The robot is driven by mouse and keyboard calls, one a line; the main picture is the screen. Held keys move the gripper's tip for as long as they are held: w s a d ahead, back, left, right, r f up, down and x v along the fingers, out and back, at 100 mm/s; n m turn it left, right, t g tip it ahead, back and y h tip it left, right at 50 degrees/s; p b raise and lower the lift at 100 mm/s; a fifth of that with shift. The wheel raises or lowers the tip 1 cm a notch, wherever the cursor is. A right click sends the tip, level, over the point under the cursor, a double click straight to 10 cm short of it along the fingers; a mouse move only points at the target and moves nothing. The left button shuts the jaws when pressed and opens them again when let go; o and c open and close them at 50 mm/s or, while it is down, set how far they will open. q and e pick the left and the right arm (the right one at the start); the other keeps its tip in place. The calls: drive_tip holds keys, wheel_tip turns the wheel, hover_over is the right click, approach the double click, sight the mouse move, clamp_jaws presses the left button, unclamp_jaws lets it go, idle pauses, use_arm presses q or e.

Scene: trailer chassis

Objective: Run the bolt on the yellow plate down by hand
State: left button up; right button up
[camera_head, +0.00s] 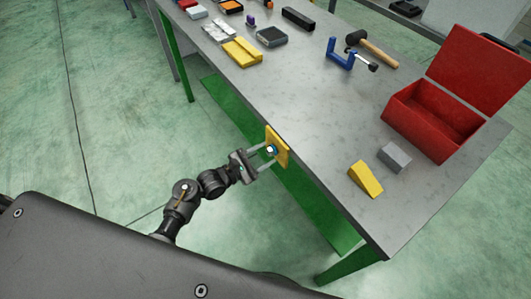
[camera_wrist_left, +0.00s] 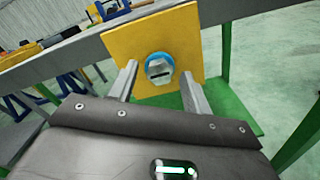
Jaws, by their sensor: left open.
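The yellow plate (camera_head: 281,141) stands upright at the near edge of the grey workbench. In the left wrist view the yellow plate (camera_wrist_left: 150,45) fills the upper middle. The bolt (camera_wrist_left: 159,67) sticks out of its face; it has a silver hex head with a dark slot and a blue ring around it. The bolt (camera_head: 271,149) shows small in the head view. My left gripper (camera_head: 262,158) is open in front of the plate. In the left wrist view its fingers (camera_wrist_left: 158,85) stand on either side of the bolt head, apart from it. My right gripper is not in view.
The workbench (camera_head: 310,110) carries an open red toolbox (camera_head: 432,122), a yellow wedge (camera_head: 365,179), a grey block (camera_head: 394,157), a blue clamp (camera_head: 340,56) and a hammer (camera_head: 372,47). More parts lie toward the far end. The floor left of the bench is clear.

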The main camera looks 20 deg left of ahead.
use_arm(q)
drive_tip(key=shift+w+d, duration=0.3)
drive_tip(key=shift+w, duration=0.1)
drive_tip(key=c, duration=1)
drive_tip(key=shift+m, duration=0.3)
